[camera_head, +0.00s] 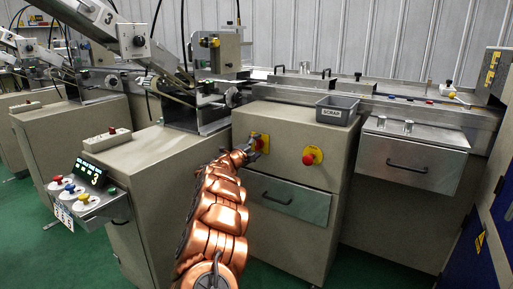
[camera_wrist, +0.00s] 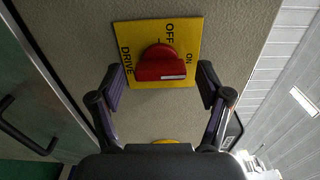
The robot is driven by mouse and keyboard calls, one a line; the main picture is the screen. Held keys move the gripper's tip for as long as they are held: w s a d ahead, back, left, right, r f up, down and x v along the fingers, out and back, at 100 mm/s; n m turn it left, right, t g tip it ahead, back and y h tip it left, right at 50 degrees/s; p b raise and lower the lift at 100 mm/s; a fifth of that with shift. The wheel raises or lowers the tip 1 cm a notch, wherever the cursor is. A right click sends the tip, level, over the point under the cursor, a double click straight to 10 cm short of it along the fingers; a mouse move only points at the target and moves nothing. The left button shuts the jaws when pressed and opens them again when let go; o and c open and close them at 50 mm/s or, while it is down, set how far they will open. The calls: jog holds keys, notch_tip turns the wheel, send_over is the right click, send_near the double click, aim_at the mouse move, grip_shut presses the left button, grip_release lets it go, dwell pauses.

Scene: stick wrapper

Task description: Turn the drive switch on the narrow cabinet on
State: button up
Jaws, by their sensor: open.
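The drive switch is a red knob (camera_wrist: 163,63) with a white mark, on a yellow plate (camera_wrist: 190,30) lettered DRIVE, OFF and ON. In the wrist view OFF reads at the plate's upper part and ON at its right. I cannot tell for sure which label the knob points to. My gripper (camera_wrist: 160,82) is open, one finger on each side of the knob, with gaps showing between them. In the head view my gripper (camera_head: 250,150) is at the upper left of the narrow cabinet's front (camera_head: 285,150), partly covering the yellow plate (camera_head: 264,142).
A red emergency-type button on yellow (camera_head: 312,156) sits to the right of the switch. A drawer with a dark handle (camera_head: 285,200) is below. A grey bin (camera_head: 337,110) stands on top. A control box with coloured buttons (camera_head: 85,190) is at the left.

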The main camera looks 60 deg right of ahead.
jog(key=a, duration=1.2)
jog(key=shift+s, duration=0.25)
dwell(0.5)
